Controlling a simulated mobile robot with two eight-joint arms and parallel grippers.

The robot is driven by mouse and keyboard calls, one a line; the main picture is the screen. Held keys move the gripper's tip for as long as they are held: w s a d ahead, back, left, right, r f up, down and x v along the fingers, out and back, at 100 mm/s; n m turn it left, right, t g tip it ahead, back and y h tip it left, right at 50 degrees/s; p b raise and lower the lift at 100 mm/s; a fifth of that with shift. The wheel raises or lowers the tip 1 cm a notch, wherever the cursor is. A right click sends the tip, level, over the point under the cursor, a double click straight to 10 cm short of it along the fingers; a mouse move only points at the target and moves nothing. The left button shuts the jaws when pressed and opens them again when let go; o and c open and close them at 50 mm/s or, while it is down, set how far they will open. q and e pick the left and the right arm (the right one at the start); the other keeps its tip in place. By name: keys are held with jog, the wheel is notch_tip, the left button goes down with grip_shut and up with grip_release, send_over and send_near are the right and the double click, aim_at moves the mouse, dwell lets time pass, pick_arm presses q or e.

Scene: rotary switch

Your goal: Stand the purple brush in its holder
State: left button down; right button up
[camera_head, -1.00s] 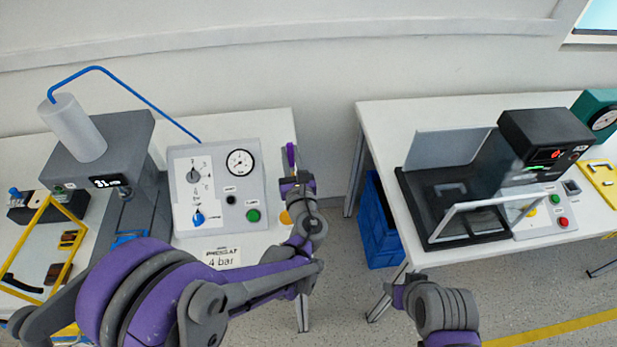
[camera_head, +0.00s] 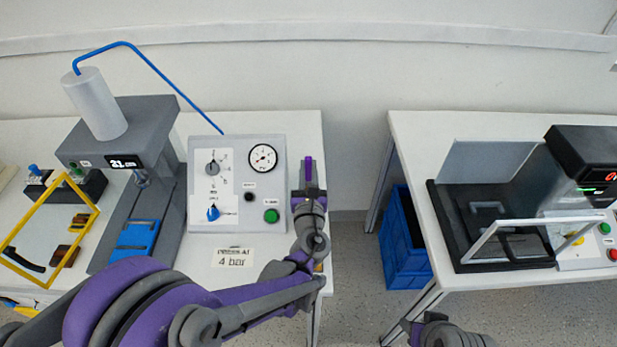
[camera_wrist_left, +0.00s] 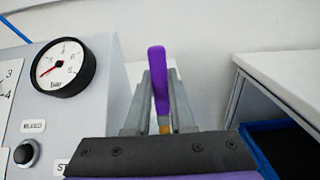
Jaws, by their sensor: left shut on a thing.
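The purple brush (camera_head: 308,171) is in my left gripper (camera_head: 309,193), by the right edge of the left table and right of the grey control panel. In the left wrist view the brush (camera_wrist_left: 158,78) stands up between the two jaws (camera_wrist_left: 160,105), which are shut on it. A small yellowish part shows at its lower end there. I cannot make out the brush holder in either view; my left arm hides part of the table edge. My right gripper (camera_head: 411,328) is partly in view at the bottom edge, and its jaws are unclear.
The control panel (camera_head: 233,150) with gauge, knobs and buttons stands close left of my left gripper. A grey press (camera_head: 150,120) stands further left. A blue crate (camera_head: 405,250) sits on the floor in the gap beside the right table (camera_head: 420,135), which carries a black machine (camera_head: 455,235).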

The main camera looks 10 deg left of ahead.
pick_arm(q)
jog(key=shift+f, duration=1.25)
jog(key=shift+f+b, duration=0.2)
jog(key=shift+b, duration=0.15)
jog(key=c, duration=0.8)
grip_release()
jog(key=shift+r, duration=0.1)
jog(key=shift+r, duration=0.2)
jog(key=s, duration=0.4)
jog(key=s+d, duration=0.1)
jog(key=s, duration=0.3)
jog(key=s+d, duration=0.1)
jog(key=s, duration=0.2)
jog(key=shift+s+d+f, duration=0.1)
jog(key=shift+s+d, duration=0.1)
jog(key=shift+s, duration=0.2)
